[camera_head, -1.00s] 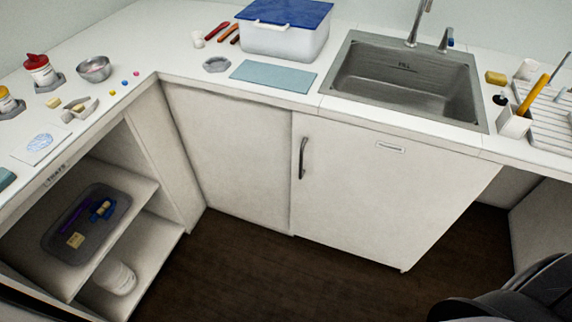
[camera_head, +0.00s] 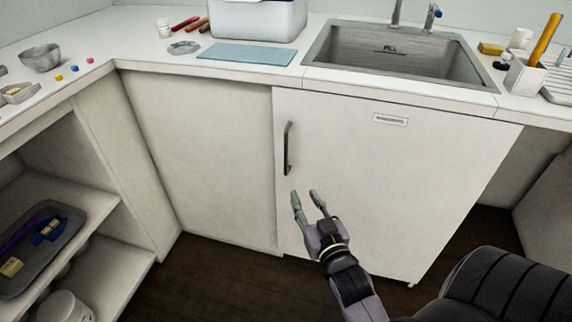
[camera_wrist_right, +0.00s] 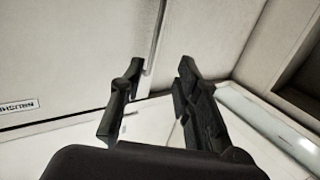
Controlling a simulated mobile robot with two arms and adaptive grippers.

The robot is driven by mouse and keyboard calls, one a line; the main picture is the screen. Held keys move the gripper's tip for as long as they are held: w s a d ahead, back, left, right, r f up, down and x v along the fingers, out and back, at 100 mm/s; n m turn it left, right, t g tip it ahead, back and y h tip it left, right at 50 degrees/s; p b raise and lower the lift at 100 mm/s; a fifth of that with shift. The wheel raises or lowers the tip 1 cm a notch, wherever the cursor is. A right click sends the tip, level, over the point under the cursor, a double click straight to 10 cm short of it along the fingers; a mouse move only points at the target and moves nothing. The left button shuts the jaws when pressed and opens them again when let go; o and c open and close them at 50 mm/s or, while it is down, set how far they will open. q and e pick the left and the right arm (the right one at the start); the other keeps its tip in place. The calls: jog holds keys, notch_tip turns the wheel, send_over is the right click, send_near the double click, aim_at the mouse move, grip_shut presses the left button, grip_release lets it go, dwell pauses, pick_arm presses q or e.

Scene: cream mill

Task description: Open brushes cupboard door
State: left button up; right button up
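The brushes cupboard door (camera_head: 370,185) is a pale panel under the sink and stands closed. A small label plate (camera_head: 390,119) is near its top; the plate shows upside down in the right wrist view (camera_wrist_right: 18,107). Its dark vertical handle (camera_head: 288,148) is near the door's left edge. My right gripper (camera_head: 306,196) is open and empty, with its fingertips just below the handle in the head view. In the right wrist view the open fingers (camera_wrist_right: 157,90) have a grey upright strip between them; I cannot tell whether it is the handle. My left gripper is out of view.
The sink (camera_head: 395,55) and the counter with a blue mat (camera_head: 252,53) are above the door. A fixed-looking pale panel (camera_head: 200,150) adjoins it on the left. Open shelves with a grey tray (camera_head: 70,222) stand at far left. Dark floor (camera_head: 235,285) lies in front.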

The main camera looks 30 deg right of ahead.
jog(key=r, duration=0.1)
jog(key=b, duration=0.2)
send_near(287, 153)
jog(key=x, duration=0.8)
jog(key=shift+w, duration=0.1)
jog(key=shift+w+d+b, duration=0.1)
jog(key=shift+w+b, duration=0.2)
jog(key=shift+w, duration=0.2)
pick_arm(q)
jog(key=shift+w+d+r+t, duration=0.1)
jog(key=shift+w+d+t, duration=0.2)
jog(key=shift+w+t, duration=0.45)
pick_arm(e)
jog(key=shift+w+d, duration=0.15)
jog(key=shift+w, duration=0.5)
jog(key=shift+c, duration=0.2)
grip_shut()
